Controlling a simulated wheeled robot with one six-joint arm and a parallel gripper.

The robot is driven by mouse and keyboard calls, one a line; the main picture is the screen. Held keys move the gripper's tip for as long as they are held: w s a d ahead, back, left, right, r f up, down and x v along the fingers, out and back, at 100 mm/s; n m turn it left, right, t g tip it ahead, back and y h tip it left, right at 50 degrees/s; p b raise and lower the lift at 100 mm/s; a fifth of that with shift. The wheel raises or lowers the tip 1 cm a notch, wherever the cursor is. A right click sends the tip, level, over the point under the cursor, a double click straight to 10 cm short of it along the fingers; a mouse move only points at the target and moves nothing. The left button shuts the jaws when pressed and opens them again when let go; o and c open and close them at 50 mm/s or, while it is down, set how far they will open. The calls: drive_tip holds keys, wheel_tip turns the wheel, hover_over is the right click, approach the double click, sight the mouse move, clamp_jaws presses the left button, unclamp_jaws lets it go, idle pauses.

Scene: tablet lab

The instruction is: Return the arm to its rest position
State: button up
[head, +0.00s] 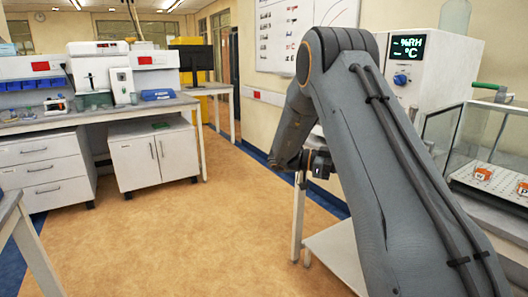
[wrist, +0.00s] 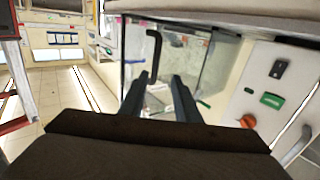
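My arm (head: 385,170) fills the right half of the head view, raised and bent at a high elbow, with its forearm folded downward. The wrist end (head: 318,164) hangs low behind the upper link in the head view, and its fingers cannot be made out there. In the wrist view my gripper (wrist: 161,80) shows two dark fingers with a gap between them. It is open, and nothing shows held between the fingers. A glass-walled case (wrist: 195,62) with a black handle (wrist: 153,50) lies beyond the fingertips.
A white instrument (head: 425,60) with a %RH and °C display and a glass case (head: 465,130) with orange-marked items stand on the right. White cabinets (head: 152,155) and a bench (head: 95,115) with lab devices are at left. The tan floor (head: 190,240) between is clear.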

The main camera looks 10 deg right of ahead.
drive_tip(key=w+r+n+t+y, duration=0.2)
drive_tip(key=w+n+t, duration=0.7)
drive_tip(key=w+t, duration=0.6)
drive_tip(key=s+a+f+n+t+y, duration=0.1)
drive_tip(key=a+f+n+t+y, duration=0.15)
drive_tip(key=a+n+y, duration=0.4)
drive_tip(key=s+a+f+n+t+y, duration=0.1)
drive_tip(key=a+f+n+t+y, duration=0.15)
drive_tip(key=a, duration=0.75)
drive_tip(key=s+a+f+n+g+y, duration=0.2)
drive_tip(key=s+a+f, duration=0.15)
drive_tip(key=s, duration=0.35)
drive_tip(key=s+a+f+n+g+y, duration=0.1)
drive_tip(key=s+a+f+g+y, duration=0.25)
drive_tip(key=s, duration=0.35)
drive_tip(key=s+f+n+g, duration=0.1)
drive_tip(key=s+g, duration=0.1)
drive_tip(key=s, duration=0.8)
drive_tip(key=s+f+n+g+h, duration=0.1)
drive_tip(key=s+n+g, duration=0.1)
drive_tip(key=s, duration=0.8)
drive_tip(key=shift+f+g+p, duration=0.35)
drive_tip(key=shift+g+p, duration=0.05)
drive_tip(key=shift+g, duration=0.25)
drive_tip(key=shift+s, duration=0.1)
